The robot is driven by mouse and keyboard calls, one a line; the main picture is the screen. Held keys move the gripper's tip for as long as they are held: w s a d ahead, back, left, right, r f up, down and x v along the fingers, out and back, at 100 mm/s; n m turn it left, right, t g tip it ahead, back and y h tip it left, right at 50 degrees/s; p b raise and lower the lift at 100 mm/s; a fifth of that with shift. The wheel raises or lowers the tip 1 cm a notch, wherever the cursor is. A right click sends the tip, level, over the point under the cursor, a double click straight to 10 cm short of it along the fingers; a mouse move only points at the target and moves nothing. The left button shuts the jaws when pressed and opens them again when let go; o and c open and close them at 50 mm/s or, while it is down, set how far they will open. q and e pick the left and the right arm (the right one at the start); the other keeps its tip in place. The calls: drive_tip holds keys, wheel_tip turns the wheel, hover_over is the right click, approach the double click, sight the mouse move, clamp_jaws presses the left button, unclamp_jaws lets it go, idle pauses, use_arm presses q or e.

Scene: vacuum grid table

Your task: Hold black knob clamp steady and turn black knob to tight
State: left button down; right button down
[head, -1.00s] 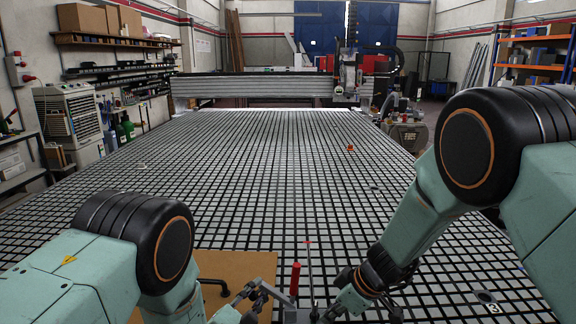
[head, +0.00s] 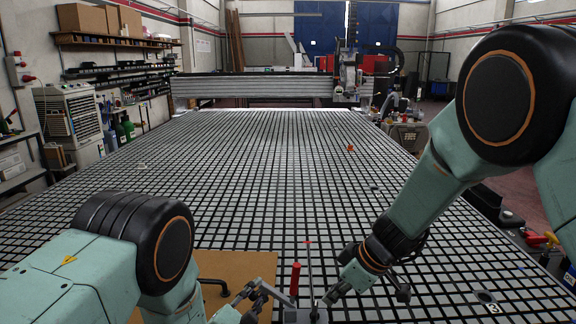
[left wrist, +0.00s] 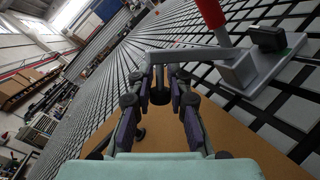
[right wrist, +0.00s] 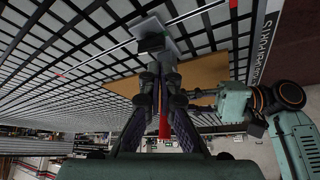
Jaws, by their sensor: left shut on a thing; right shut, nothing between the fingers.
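The black knob clamp has a grey base (left wrist: 250,72), a grey arm (left wrist: 195,54) and a red handle (head: 295,279). It stands at the bottom middle of the head view. The black knob (left wrist: 268,39) sits on the base and also shows in the right wrist view (right wrist: 151,43). My left gripper (head: 262,288) is shut on the clamp; in the left wrist view its fingers (left wrist: 160,78) close around the dark part at the end of the arm. My right gripper (head: 328,300) is shut and empty. In the right wrist view its fingertips (right wrist: 157,62) are close to the knob; contact is unclear.
A brown board (head: 235,268) lies on the grid table (head: 270,180), under the left gripper. A small orange-red object (head: 350,148) lies farther back. The table beyond is mostly clear, up to the gantry (head: 250,89).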

sight(315, 312)
drive_tip(key=shift+w+d+f, duration=0.3)
drive_tip(key=shift+w+f, duration=0.1)
drive_tip(key=shift+f, duration=0.6)
drive_tip(key=shift+w+d+f, duration=0.25)
drive_tip(key=shift+w+f, duration=0.2)
drive_tip(key=shift+f, duration=0.6)
drive_tip(key=shift+w+d+f, duration=0.3)
drive_tip(key=shift+w+f, duration=0.1)
drive_tip(key=shift+f, duration=0.6)
drive_tip(key=shift+a, duration=0.6)
drive_tip(key=shift+s, duration=0.15)
drive_tip(key=shift+s+a, duration=0.15)
drive_tip(key=shift+s, duration=0.15)
drive_tip(key=shift+s, duration=0.1)
